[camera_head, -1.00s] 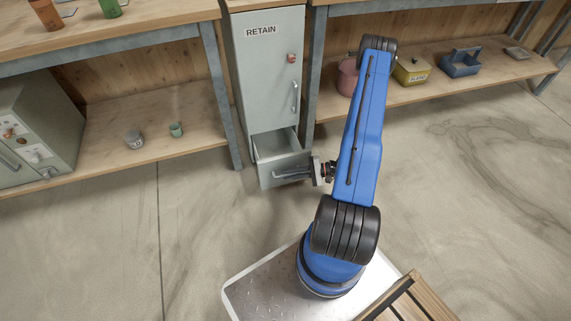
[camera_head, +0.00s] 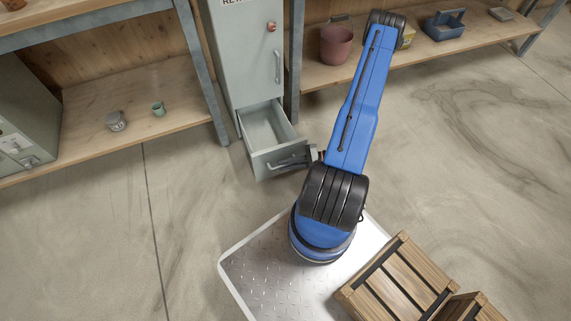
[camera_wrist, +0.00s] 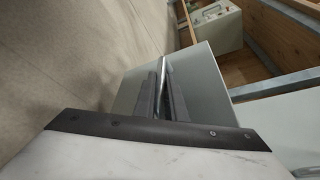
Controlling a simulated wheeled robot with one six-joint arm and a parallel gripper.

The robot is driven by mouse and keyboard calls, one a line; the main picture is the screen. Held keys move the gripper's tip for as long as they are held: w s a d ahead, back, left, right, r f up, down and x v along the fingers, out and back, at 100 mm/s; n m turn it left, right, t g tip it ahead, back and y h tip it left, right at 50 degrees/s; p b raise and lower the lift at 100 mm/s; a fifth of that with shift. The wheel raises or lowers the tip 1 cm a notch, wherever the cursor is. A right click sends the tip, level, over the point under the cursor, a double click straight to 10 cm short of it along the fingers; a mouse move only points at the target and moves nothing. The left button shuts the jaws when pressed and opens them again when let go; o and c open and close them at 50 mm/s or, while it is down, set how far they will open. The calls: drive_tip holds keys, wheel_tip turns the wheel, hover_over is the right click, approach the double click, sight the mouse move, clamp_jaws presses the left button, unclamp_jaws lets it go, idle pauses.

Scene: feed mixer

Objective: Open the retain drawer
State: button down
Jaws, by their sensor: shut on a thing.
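The retain drawer (camera_head: 264,128) is the bottom drawer of the grey-green RETAIN cabinet (camera_head: 243,62). It stands well out from the cabinet, and its empty-looking inside shows from above. My gripper (camera_head: 306,160) is at the right end of the drawer's bar handle (camera_head: 284,166), partly hidden by my arm. In the wrist view my gripper (camera_wrist: 163,95) has its fingers closed around the handle bar (camera_wrist: 165,70), in front of the drawer's front panel (camera_wrist: 130,88).
Wooden shelves stand on both sides of the cabinet. A grey cup (camera_head: 116,121) and a green cup (camera_head: 158,108) are on the left shelf. Wooden crates (camera_head: 398,284) stand at lower right.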

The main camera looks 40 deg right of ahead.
drive_tip(key=c, duration=2.1)
unclamp_jaws()
drive_tip(key=shift+d, duration=0.1)
drive_tip(key=v, duration=1.7)
drive_tip(key=shift+s+d+r, duration=0.1)
drive_tip(key=shift+d+r, duration=0.05)
drive_tip(key=w+a+r+n+g+h, duration=0.2)
drive_tip(key=w+a+r+n+g, duration=0.1)
drive_tip(key=r, duration=0.7)
drive_tip(key=w+a+r+n+g+h, duration=0.2)
drive_tip(key=w+a+r+n+g, duration=0.15)
drive_tip(key=r, duration=0.65)
drive_tip(key=w+a+r+n+g+h, duration=0.2)
drive_tip(key=w+a+r+g, duration=0.15)
drive_tip(key=r, duration=0.65)
drive_tip(key=s+a+r+n+t+h, duration=0.1)
drive_tip(key=s+a+r+t+h, duration=0.1)
drive_tip(key=a+r, duration=0.3)
drive_tip(key=s+a+r+n+t+h, duration=0.2)
drive_tip(key=s+a+r, duration=0.3)
drive_tip(key=r, duration=0.5)
drive_tip(key=s+a+r+n+t+h, duration=0.2)
drive_tip(key=s+a+r+h, duration=0.1)
drive_tip(key=a+r, duration=0.3)
drive_tip(key=shift+v, duration=0.95)
